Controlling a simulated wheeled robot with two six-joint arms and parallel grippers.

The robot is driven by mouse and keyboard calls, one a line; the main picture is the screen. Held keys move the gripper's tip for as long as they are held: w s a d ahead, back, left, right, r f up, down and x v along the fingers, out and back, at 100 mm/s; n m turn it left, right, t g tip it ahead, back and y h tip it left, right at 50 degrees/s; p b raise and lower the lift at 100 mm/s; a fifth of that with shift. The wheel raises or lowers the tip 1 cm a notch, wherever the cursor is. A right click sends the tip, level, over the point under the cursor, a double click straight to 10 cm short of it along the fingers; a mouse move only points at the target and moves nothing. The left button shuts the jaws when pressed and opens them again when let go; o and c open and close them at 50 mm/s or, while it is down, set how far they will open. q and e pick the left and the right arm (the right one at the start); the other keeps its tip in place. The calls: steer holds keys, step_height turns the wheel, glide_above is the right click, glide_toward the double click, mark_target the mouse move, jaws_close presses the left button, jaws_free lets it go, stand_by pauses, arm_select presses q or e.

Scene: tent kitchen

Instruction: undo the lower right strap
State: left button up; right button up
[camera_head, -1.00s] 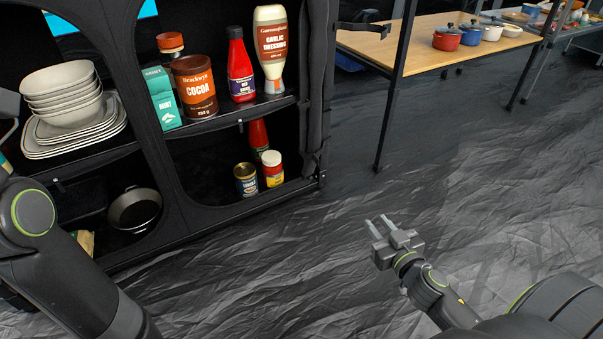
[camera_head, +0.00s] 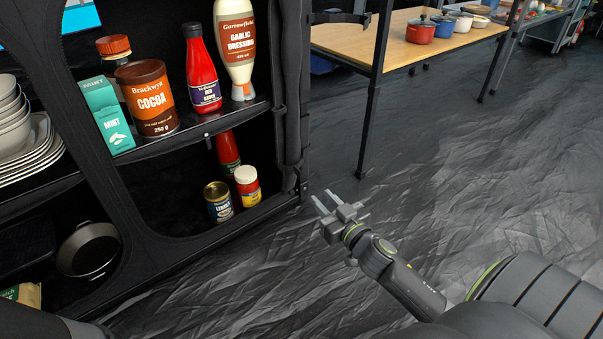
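A dark rolled-up fabric flap (camera_head: 291,95) runs down the right edge of the black fabric cabinet. A strap lies against it near shelf height, but dark on dark; I cannot clearly make out the lower right strap or its fastening. My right gripper (camera_head: 326,200) is open and empty. In the picture its fingertips are just right of the cabinet's lower right corner, over the floor, with no visible contact. My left gripper is out of view.
The cabinet holds a cocoa tin (camera_head: 148,98), a red sauce bottle (camera_head: 202,70), a dressing bottle (camera_head: 236,50) and small jars below. A wooden-topped table (camera_head: 395,48) with pots stands behind at the right. The crumpled dark floor (camera_head: 440,170) between is clear.

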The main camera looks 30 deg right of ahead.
mark_target(295, 166)
steer(key=w, duration=1)
steer(key=shift+w+d, duration=0.25)
steer(key=shift+w, duration=0.15)
jaws_close()
